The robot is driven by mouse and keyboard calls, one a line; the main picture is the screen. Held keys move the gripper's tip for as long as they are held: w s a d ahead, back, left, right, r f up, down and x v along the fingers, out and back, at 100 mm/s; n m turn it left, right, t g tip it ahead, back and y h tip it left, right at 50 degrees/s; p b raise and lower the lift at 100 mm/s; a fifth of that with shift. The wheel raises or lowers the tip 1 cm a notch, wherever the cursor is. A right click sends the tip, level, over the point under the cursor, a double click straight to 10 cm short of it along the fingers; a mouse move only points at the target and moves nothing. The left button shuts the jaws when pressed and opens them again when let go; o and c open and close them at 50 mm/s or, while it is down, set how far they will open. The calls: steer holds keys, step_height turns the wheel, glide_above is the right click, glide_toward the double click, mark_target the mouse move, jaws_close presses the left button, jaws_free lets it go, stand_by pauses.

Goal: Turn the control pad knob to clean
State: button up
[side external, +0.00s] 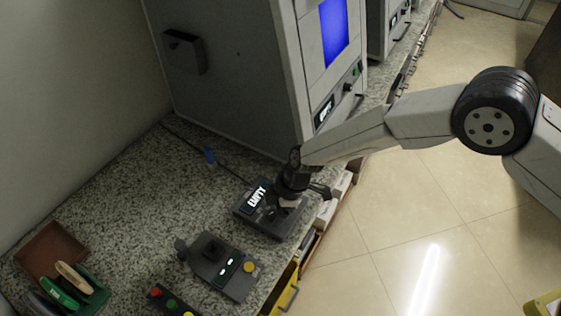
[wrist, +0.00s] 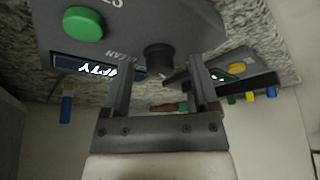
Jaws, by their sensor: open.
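The control pad (side external: 262,221) is a dark box on the granite counter, with a lit display (side external: 257,198) reading EMPTY. In the wrist view the pad (wrist: 195,25) fills the top, with a green button (wrist: 83,24) and the word CLEAN, partly legible, beside the black round knob (wrist: 159,58). My gripper (side external: 303,196) is over the pad's right part in the side view and hides the knob there. In the wrist view my gripper (wrist: 160,75) is open, and the knob appears between its two fingers. I cannot tell whether they touch it.
A second pad (side external: 212,268) with a black joystick and yellow button sits in front. A box with coloured buttons (side external: 172,303) is at the bottom. A brown tray (side external: 45,245) and green-handled items lie left. A large grey cabinet (side external: 235,75) stands behind; the counter edge is right.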

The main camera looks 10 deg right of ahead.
jaws_close()
steer(key=shift+m, duration=0.4)
steer(key=shift+s+m+t, duration=0.1)
steer(key=shift+m+t, duration=0.5)
steer(key=shift+m, duration=0.7)
steer(key=shift+m+t, duration=0.6)
steer(key=shift+m, duration=0.7)
steer(key=shift+s+a+m+t+h, duration=0.1)
steer(key=shift+m+t+h, duration=0.35)
steer(key=shift+m, duration=1.1)
steer(key=shift+m+t+h, duration=0.25)
steer(key=shift+m+h, duration=0.4)
steer(key=shift+m, duration=0.9)
steer(key=shift+m+t+h, duration=0.3)
steer(key=shift+m, duration=0.6)
steer(key=shift+a+m+h, duration=0.1)
steer(key=shift+m+h, duration=0.7)
steer(key=shift+m, duration=1.2)
steer(key=m+h, duration=0.2)
steer(key=m, duration=0.4)
